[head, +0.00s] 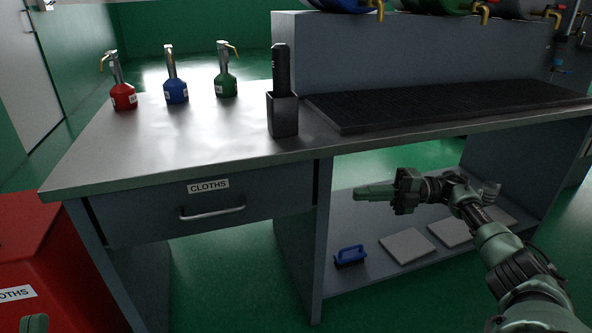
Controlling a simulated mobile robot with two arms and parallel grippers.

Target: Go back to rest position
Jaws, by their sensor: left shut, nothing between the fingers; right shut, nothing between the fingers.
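My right gripper (358,193) is in front of the bench's open lower bay, its fingers pointing left. It is shut and empty, and its arm comes in from the lower right. Of my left gripper (35,324), only a small greenish tip shows at the bottom left edge, in front of the red bin. It is shut, and the rest of it is out of the picture.
The metal bench (190,140) carries red (123,96), blue (176,91) and green (226,85) bottles, a dark holder (283,115) and a black mat (440,98). Its CLOTHS drawer (210,205) is closed. A blue brush (350,256) and grey pads (407,246) lie below. A red bin (45,245) stands left.

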